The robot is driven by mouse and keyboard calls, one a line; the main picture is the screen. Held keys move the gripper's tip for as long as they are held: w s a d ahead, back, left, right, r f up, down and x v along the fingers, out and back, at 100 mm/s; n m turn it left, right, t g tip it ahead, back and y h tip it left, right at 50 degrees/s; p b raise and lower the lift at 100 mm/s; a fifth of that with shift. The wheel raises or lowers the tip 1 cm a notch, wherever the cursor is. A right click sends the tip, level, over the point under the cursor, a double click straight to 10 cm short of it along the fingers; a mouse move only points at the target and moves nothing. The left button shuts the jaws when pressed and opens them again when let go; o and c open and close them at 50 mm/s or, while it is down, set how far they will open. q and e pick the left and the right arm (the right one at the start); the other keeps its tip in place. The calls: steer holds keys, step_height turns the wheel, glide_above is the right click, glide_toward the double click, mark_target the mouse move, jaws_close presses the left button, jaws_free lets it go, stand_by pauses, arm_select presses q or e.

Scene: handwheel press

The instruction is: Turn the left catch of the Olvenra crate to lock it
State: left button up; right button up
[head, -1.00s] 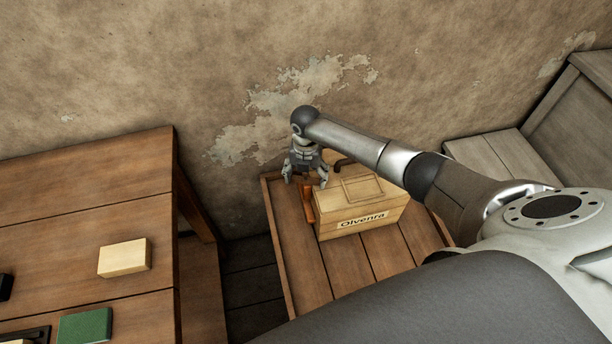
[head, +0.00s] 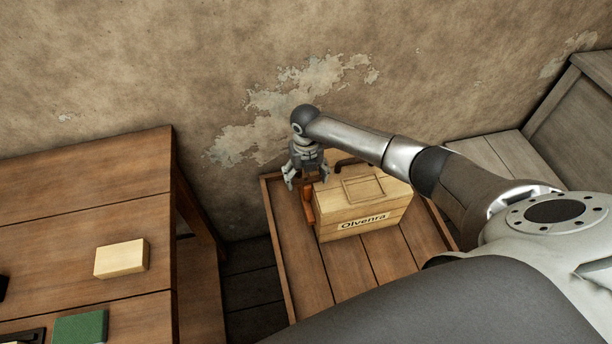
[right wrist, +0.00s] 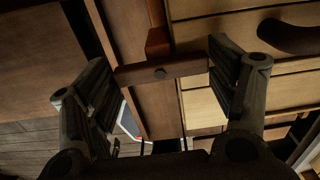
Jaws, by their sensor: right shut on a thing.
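The Olvenra crate (head: 375,211) is a pale wooden box with a name label on its front and a raised panel on its lid. An orange-brown catch (head: 308,208) shows at its left end, partly under my gripper. My right gripper (head: 305,182) points down over that end. In the right wrist view, the catch's brown bar (right wrist: 165,72), with a dark pivot pin, lies crosswise between the fingers of my right gripper (right wrist: 163,85). The fingers are shut on the bar's two ends. My left gripper is in neither view.
The crate stands on a plank-topped table with a raised rim (head: 282,262). A brown table (head: 90,215) at left bears a cream block (head: 121,258) and a green block (head: 80,327). A stained wall is close behind.

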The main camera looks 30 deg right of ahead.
mark_target(306, 180)
steer(key=shift+s, duration=0.1)
steer(key=o, duration=1)
step_height(306, 180, up, 12)
steer(key=shift+r, duration=0.1)
stand_by(0.4)
